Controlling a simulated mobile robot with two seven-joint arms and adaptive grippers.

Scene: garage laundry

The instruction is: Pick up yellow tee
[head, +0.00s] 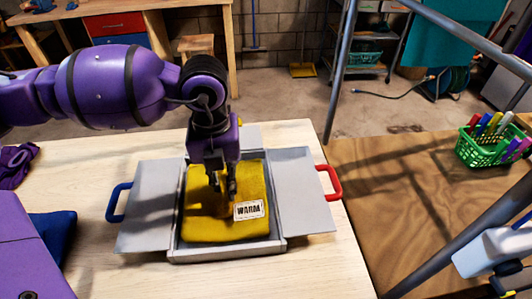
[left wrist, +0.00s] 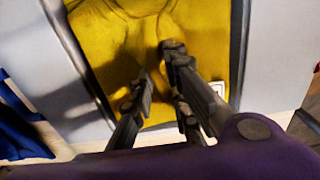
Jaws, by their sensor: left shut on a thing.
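The yellow tee (head: 204,218) lies folded in a grey tray-like box (head: 228,254) on the pale table. A white label reading WARM (head: 249,210) is on its front right. My left gripper (head: 226,194) reaches down from above onto the middle of the tee and is shut on its cloth. In the left wrist view, the yellow cloth (left wrist: 120,50) shows a raised fold at the fingers (left wrist: 160,75). The tee still lies within the box walls. My right gripper is not in view.
The box has open side flaps with a blue handle (head: 118,202) at left and a red handle (head: 330,182) at right. Dark blue cloth (head: 53,232) lies at left.

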